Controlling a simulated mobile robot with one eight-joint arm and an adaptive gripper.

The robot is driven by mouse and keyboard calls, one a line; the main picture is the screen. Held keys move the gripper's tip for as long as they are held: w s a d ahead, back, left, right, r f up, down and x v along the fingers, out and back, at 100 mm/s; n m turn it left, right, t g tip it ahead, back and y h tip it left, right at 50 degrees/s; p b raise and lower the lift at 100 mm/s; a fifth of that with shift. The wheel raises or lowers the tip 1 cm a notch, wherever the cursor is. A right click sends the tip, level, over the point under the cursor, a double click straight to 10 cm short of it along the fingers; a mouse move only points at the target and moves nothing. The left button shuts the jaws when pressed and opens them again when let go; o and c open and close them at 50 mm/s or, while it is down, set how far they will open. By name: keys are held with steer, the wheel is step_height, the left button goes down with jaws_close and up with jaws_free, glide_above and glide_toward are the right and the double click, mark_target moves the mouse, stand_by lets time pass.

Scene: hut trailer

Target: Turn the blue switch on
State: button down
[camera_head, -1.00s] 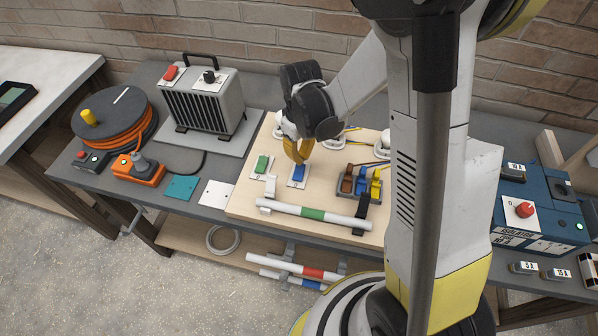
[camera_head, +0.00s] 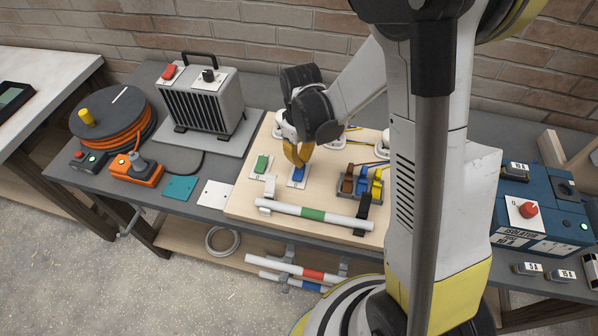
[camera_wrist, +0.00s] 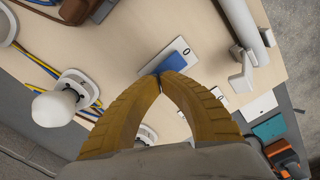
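The blue switch (camera_head: 298,174) sits on a white plate on the light wooden board (camera_head: 238,205). My gripper (camera_head: 299,165) is just above and behind it, with its yellow-brown fingers pointing down. In the wrist view the fingertips (camera_wrist: 160,77) meet with nothing between them. They are right at one edge of the blue switch (camera_wrist: 174,62), touching it or very nearly so. The "0" mark on the plate shows beyond the switch. The rocker's tilt is too small to tell. A green switch (camera_head: 262,164) on its own plate is to the left.
A white tube with a green band (camera_head: 313,215) lies in clips in front of the switches. Brown, blue and yellow lever connectors (camera_head: 361,182) are to the right. White lamp-like fittings (camera_wrist: 55,106) and wires are behind. A heater (camera_head: 205,100) stands at the left.

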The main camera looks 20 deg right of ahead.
steer(key=shift+f+b, duration=0.85)
steer(key=shift+f, duration=0.1)
stand_by(0.3)
steer(key=shift+r+p, duration=2.45)
steer(key=shift+r, duration=1.1)
steer(key=shift+s+f, duration=0.1)
